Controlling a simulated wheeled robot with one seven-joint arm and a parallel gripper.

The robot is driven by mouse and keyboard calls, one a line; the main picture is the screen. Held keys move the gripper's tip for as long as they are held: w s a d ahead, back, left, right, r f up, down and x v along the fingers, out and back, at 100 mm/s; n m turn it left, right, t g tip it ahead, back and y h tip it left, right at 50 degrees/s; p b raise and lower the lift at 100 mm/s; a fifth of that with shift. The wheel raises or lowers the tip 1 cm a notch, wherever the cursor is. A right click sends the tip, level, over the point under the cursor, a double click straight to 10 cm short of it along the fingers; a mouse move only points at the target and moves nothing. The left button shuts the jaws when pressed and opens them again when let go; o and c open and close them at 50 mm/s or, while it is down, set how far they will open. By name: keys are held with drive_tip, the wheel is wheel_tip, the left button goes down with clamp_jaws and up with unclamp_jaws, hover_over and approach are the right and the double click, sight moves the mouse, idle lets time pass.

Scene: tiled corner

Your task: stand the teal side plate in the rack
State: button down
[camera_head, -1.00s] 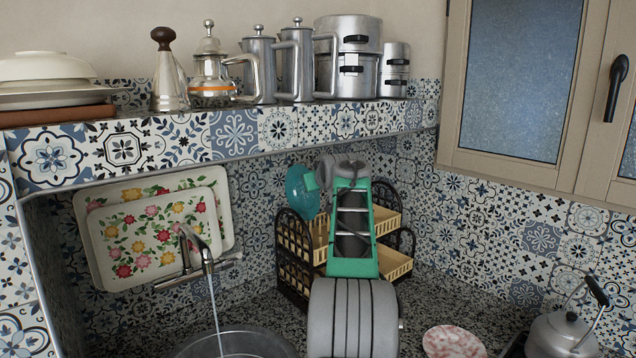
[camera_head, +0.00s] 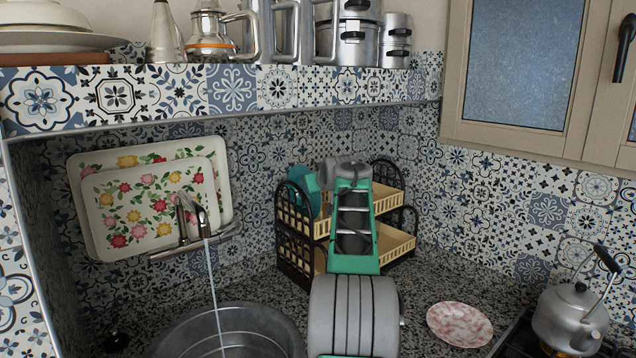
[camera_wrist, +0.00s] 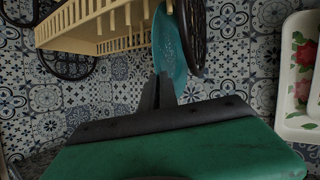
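The teal side plate (camera_head: 304,188) is on edge at the left end of the dark-framed rack with cream baskets (camera_head: 397,243), within the upper tier beside the end hoop. In the wrist view, the plate (camera_wrist: 171,42) appears edge-on between the cream basket (camera_wrist: 100,28) and the dark hoop (camera_wrist: 196,35). My gripper (camera_wrist: 160,80) has its dark fingers close together, one on each side of the plate's near edge, and looks shut on it. In the head view my arm hides the fingers and the rack's middle. Whether the plate's lower edge bears on the basket is hidden.
A flowered tray (camera_head: 150,205) leans on the tiled wall at left, behind a running tap (camera_head: 190,215) and a metal basin (camera_head: 230,325). A pink-white plate (camera_head: 460,324) and a kettle (camera_head: 570,318) are at right. A tiled shelf (camera_head: 230,90) with pots hangs above.

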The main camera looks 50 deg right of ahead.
drive_tip(key=shift+f, duration=0.25)
drive_tip(key=shift+f+b, duration=0.7)
drive_tip(key=shift+f, duration=0.25)
idle(0.4)
drive_tip(key=c, duration=2.1)
unclamp_jaws()
drive_tip(key=o, duration=0.5)
drive_tip(key=shift+o, duration=0.4)
drive_tip(key=shift+o, duration=1.4)
